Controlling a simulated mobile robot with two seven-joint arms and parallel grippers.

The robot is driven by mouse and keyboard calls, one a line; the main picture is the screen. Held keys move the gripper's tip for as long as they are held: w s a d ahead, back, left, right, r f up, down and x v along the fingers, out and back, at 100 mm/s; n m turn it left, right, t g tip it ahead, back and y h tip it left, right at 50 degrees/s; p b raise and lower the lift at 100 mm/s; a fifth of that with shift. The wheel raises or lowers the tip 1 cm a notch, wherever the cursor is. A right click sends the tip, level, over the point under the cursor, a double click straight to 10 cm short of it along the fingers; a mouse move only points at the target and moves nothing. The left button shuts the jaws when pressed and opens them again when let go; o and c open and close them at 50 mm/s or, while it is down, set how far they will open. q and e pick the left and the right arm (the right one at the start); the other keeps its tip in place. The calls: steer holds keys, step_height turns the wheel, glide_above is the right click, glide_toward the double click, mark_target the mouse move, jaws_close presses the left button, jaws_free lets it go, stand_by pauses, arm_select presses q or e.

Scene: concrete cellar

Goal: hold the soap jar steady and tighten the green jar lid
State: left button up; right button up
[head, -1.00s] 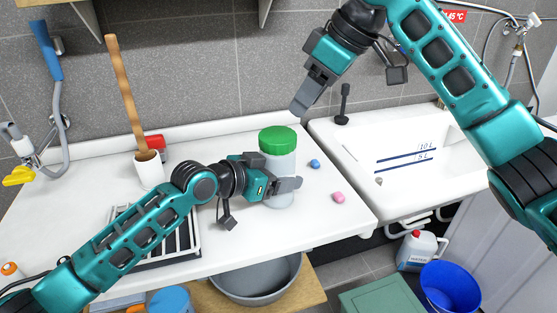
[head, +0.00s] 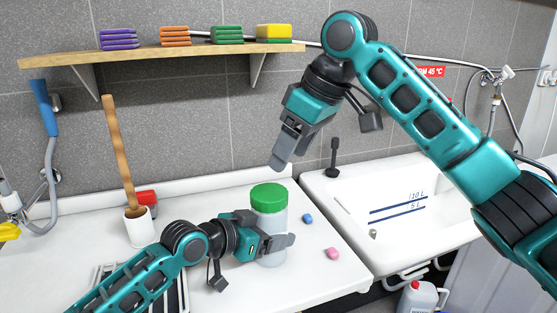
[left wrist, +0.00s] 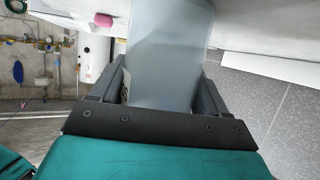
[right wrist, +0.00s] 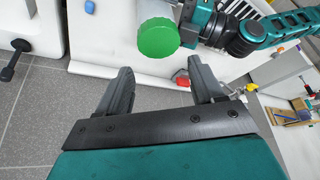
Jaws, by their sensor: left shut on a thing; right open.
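The soap jar (head: 270,226) is a translucent grey-white jar standing upright on the white counter. The green jar lid (head: 269,197) sits on its top; whether it is tight cannot be told. My left gripper (head: 285,244) is shut around the jar's lower body, and the jar (left wrist: 168,55) fills the space between its fingers in the left wrist view. My right gripper (head: 279,160) is above the lid, a little to its back right, apart from it. In the right wrist view, my right gripper (right wrist: 160,88) is open and empty, with the lid (right wrist: 158,38) beyond the fingertips.
A blue lump (head: 308,218) and a pink lump (head: 333,253) lie right of the jar. A white sink (head: 400,200) is at the right. A white cup (head: 139,228) with a wooden-handled tool stands left. A shelf (head: 180,53) with coloured sponges hangs above.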

mark_target(269, 192)
steer(key=o, duration=0.3)
steer(key=shift+s+a+r+m+h, duration=0.1)
steer(key=shift+a+r+m+h, duration=0.25)
steer(key=shift+r+m, duration=0.15)
steer(key=shift+a+r+m+h, duration=0.25)
steer(key=shift+r+m+h, duration=0.1)
steer(key=shift+r+m, duration=0.15)
steer(key=shift+a+r+m+h, duration=0.2)
steer(key=shift+m+h, duration=0.1)
steer(key=shift+m, duration=0.2)
steer(key=x, duration=1.1)
steer(key=shift+f, duration=0.3)
steer(key=shift+c, duration=0.2)
